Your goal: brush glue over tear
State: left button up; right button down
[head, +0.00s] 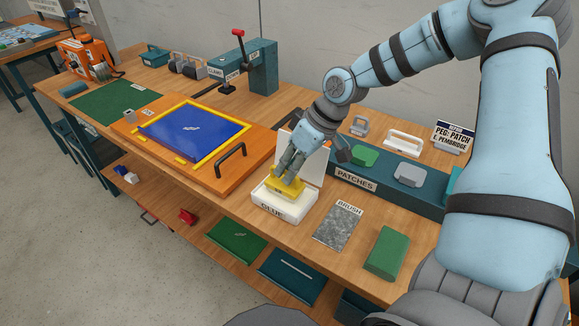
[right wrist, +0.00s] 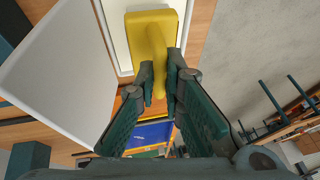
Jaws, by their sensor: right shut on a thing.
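My right gripper (head: 291,166) is shut on a yellow brush (head: 286,187). It holds the brush at the open white glue box (head: 283,206), whose lid stands up behind. In the right wrist view the brush (right wrist: 153,35) sits between the fingers (right wrist: 159,85), with its head over the box; whether it touches glue is hidden. A blue sheet (head: 200,145) lies in a yellow frame on an orange board (head: 205,177), left of the box. A small pale mark, apparently the tear (head: 191,128), shows on the sheet. My left gripper is out of view.
A black handle (head: 230,158) rises from the board's right side. A grey brush mat (head: 338,226) and a green block (head: 387,251) lie right of the glue box. The patches rack (head: 375,186) stands behind. A teal lever press (head: 257,68) stands at the back.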

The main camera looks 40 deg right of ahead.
notch_tip(320, 180, up, 6)
jog(key=p, duration=0.5)
jog(key=shift+r, duration=0.25)
jog(key=shift+f, duration=0.1)
